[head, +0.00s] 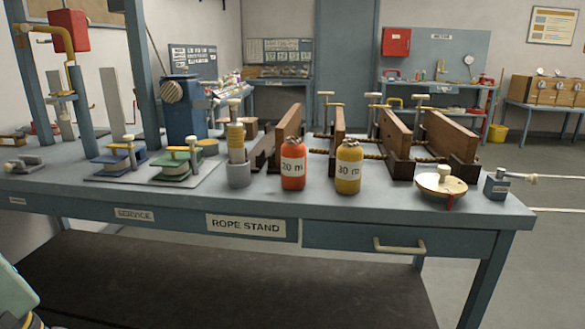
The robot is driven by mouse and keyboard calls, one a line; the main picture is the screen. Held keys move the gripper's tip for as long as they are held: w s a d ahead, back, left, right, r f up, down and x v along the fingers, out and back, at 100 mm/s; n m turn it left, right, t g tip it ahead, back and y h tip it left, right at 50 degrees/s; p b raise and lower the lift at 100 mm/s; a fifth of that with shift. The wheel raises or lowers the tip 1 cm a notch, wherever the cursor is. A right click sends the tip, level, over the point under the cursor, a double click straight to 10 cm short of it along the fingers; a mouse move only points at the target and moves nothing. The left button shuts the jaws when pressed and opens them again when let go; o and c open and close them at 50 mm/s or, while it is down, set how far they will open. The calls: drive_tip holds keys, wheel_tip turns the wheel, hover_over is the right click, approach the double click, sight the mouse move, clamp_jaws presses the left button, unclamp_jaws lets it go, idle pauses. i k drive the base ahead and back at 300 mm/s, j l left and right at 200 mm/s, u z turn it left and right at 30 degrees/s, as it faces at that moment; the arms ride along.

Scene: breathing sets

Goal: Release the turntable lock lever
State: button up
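A round cream turntable (433,185) with a pale knob on top sits near the front right edge of the bench. No gripper fingers show in view. A pale green rounded part (14,298) shows at the lower left corner, cut off by the frame; I cannot tell what part it is.
The bench (250,203) carries an orange bottle (293,170) and a yellow bottle (348,172) left of the turntable, upright wooden boards (450,135) behind it, and a small grey block (497,186) at its right. A drawer handle (399,246) juts out below the front edge.

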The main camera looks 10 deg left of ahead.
sight(500, 173)
drive_tip(key=k+l+z, duration=0.15)
drive_tip(key=l, duration=0.2)
drive_tip(key=l+z, duration=0.2)
drive_tip(key=k+l+z, duration=0.15)
drive_tip(key=l, duration=0.35)
drive_tip(key=i+l, duration=0.4)
drive_tip(key=l, duration=0.15)
drive_tip(key=i+l, duration=0.45)
drive_tip(key=l+z, duration=0.05)
drive_tip(key=l, duration=0.05)
